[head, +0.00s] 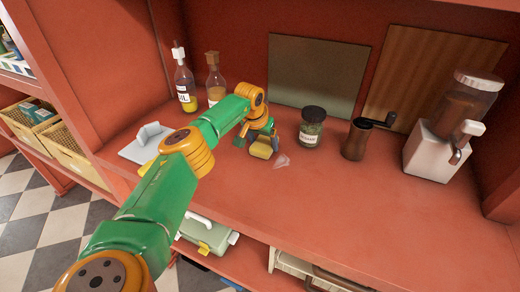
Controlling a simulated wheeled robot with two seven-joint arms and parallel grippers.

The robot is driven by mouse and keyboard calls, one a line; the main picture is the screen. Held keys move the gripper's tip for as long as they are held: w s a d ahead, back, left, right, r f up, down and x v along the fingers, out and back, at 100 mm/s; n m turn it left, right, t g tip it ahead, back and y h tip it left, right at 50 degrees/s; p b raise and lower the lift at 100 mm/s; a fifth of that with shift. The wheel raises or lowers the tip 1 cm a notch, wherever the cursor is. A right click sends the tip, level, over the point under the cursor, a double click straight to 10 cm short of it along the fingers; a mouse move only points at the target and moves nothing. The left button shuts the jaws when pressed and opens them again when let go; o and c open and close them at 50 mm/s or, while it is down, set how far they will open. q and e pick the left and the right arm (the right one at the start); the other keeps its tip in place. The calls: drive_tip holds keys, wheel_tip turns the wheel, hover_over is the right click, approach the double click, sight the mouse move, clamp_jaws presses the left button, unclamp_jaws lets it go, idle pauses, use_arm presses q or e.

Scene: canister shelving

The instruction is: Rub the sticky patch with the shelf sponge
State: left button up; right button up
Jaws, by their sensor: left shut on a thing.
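My left arm reaches in from the lower left over the red shelf board (330,205). My left gripper (262,142) is low over the board, behind the middle of it, and is shut on a small yellow and grey sponge (262,151). The fingers cover part of the sponge, and I cannot tell whether it touches the board. A pale, glossy sticky patch (282,161) lies on the board just right of the sponge. My right gripper is not in view.
Two bottles (184,85) (215,85) stand behind left of my gripper. A dark-lidded jar (311,127), a brown hand grinder (357,138) and a white grinder with a clear hopper (450,125) stand to the right. Two boards lean at the back. The front right board is clear.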

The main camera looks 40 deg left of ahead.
sight(263, 144)
use_arm(q)
drive_tip(key=shift+r, duration=0.1)
drive_tip(key=shift+a+r+p, duration=0.1)
drive_tip(key=shift+r+p, duration=0.25)
drive_tip(key=shift+p, duration=0.15)
wheel_tip(263, 144, up, 6)
drive_tip(key=p, duration=0.5)
drive_tip(key=shift+f, duration=0.35)
wheel_tip(263, 144, up, 3)
drive_tip(key=p, duration=0.3)
drive_tip(key=shift+f, duration=0.1)
